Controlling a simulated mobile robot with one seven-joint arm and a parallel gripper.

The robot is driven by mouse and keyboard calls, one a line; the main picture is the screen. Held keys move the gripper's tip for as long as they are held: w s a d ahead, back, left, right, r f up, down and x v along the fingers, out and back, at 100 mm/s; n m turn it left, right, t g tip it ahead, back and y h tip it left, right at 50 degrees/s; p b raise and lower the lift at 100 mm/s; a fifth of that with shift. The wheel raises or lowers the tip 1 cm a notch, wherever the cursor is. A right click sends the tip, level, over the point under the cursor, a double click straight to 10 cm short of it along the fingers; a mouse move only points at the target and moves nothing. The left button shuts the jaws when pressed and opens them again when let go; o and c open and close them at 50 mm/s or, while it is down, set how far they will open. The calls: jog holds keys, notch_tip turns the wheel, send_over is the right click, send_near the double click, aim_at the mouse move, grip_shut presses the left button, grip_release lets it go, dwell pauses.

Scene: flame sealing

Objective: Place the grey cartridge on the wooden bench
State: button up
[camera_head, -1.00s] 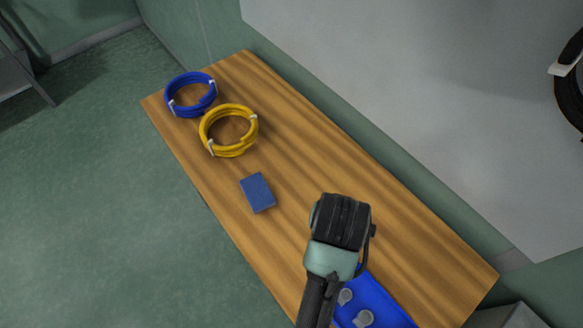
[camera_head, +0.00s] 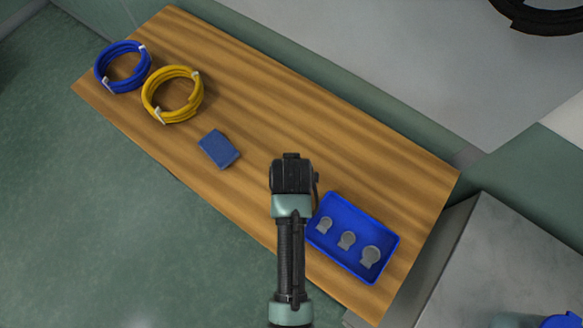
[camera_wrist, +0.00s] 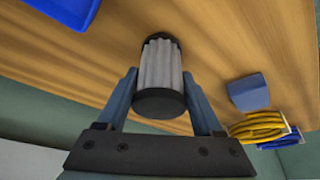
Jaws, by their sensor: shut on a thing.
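The grey cartridge (camera_wrist: 160,72) shows in the wrist view as a ribbed grey cylinder with black end caps. My gripper (camera_wrist: 163,92) is shut on it, with one finger on each side. The wooden bench (camera_head: 270,110) fills the background behind the cartridge in the wrist view; I cannot tell whether the cartridge touches it. In the head view my gripper (camera_head: 291,160) is over the middle of the bench, left of the blue tray, and the arm hides the cartridge.
A blue tray (camera_head: 335,200) with grey round pieces lies on the bench's right part. A blue block (camera_head: 219,149), a yellow coil (camera_head: 150,92) and a blue coil (camera_head: 104,60) lie to the left. Bare wood lies along the back. A grey cabinet (camera_head: 500,270) stands at the right.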

jog(key=shift+f, duration=0.1)
jog(key=o, duration=1.4)
